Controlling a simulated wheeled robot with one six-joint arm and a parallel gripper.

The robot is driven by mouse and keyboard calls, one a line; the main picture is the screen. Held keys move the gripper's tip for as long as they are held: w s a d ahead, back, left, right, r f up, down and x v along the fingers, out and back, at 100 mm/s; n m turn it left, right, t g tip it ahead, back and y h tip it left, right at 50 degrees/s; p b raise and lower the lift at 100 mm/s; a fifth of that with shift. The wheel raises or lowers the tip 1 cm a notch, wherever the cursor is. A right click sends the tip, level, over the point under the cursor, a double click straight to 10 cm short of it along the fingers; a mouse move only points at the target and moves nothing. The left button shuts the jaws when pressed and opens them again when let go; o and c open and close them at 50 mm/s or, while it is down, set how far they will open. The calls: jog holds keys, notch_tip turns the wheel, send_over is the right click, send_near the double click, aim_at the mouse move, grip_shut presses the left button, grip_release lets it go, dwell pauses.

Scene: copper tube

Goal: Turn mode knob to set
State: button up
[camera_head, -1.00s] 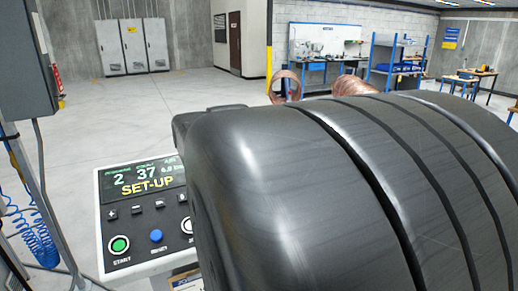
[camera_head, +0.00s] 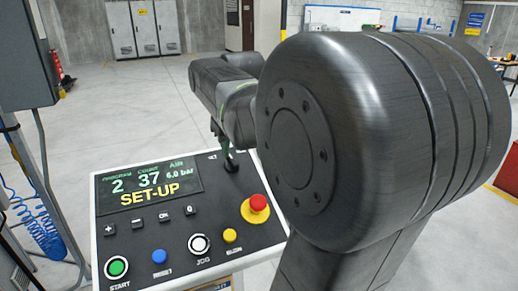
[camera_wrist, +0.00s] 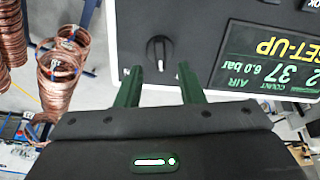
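The black mode knob (camera_wrist: 160,52) with a white pointer line sits on the control panel's dark face in the wrist view. Its pointer runs toward my gripper's side of that picture. My gripper (camera_wrist: 158,75) is open, its two green fingers apart, with the tips just short of the knob and nothing between them. In the head view my gripper (camera_head: 229,163) hangs over the panel's top right part, and I cannot make out the knob clearly there. The panel screen (camera_head: 148,187) reads SET-UP, 2, 37 and 6.0 bar.
The panel also bears a red emergency button (camera_head: 258,203), a green start button (camera_head: 117,267), a blue button (camera_head: 159,256), a yellow button (camera_head: 230,235) and a white JOG button (camera_head: 199,244). Copper coils (camera_wrist: 62,65) hang beside the panel. My arm covers the head view's right side.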

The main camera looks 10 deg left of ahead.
aim_at(233, 160)
jog(key=x, duration=0.5)
grip_shut()
